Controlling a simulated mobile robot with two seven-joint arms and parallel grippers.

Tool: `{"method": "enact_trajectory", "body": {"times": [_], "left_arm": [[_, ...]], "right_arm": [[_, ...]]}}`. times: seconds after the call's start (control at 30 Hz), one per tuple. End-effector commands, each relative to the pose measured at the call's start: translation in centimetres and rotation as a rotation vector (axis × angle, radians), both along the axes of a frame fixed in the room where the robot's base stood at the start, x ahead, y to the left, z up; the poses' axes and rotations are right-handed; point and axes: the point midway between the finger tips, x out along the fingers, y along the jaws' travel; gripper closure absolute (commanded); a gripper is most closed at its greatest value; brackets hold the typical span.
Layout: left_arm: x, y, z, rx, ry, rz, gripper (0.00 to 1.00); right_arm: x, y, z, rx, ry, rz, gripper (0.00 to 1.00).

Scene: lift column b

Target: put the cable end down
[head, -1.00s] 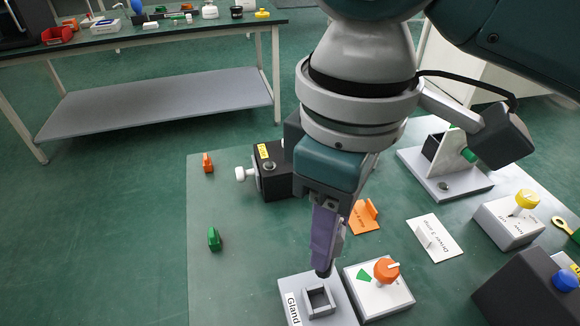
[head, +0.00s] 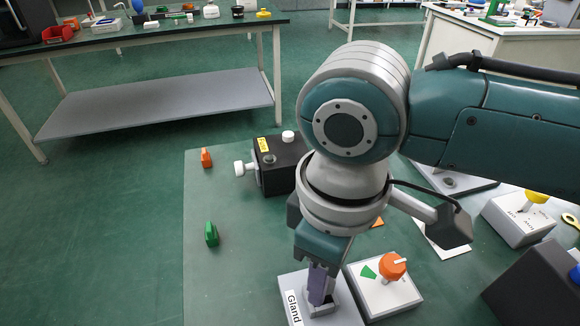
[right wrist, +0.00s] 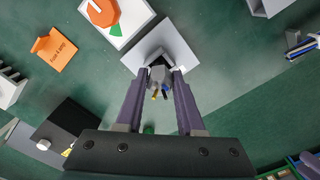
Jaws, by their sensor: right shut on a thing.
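My right gripper (head: 318,297) points down at the gland block (head: 342,311), a grey plate with a square raised socket and a "Gland" label. Its purple fingers are at the socket, which they partly hide. In the right wrist view the fingers (right wrist: 163,74) are shut on the cable end (right wrist: 158,76), a small grey piece with thin yellow and blue wire tips. It is over the socket area of the gland block (right wrist: 178,45). I cannot tell how deep it sits in the socket. My left gripper is not in view.
A white box with an orange knob (head: 393,266) stands close to the right of the gland block. A black box with white knobs (head: 276,168) is behind. Small orange (head: 206,158) and green (head: 211,234) pieces stand at the left.

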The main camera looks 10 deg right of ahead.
Motion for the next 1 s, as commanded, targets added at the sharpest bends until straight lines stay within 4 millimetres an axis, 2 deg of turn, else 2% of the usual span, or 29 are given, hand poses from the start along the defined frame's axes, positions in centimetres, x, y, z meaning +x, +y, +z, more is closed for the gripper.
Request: {"method": "enact_trajectory", "body": {"times": [0.03,0.07,0.3,0.53,0.67,1.0], "left_arm": [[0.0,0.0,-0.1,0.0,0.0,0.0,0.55],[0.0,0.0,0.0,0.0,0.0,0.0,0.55],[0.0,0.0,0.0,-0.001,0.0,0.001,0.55],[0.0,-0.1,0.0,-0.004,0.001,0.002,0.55],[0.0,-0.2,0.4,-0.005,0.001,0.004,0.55],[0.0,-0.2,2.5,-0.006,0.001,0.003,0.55]], "right_arm": [[0.0,0.0,-0.2,0.001,0.001,0.0,1.0],[0.0,0.0,-0.2,0.001,0.001,0.0,0.59],[0.0,0.0,-0.1,0.0,0.0,0.0,0.33],[0.0,0.0,-0.1,0.0,0.0,0.0,0.33],[0.0,0.0,0.9,0.001,-0.001,-0.001,0.33],[0.1,0.1,8.3,0.002,-0.003,0.001,0.33]]}}
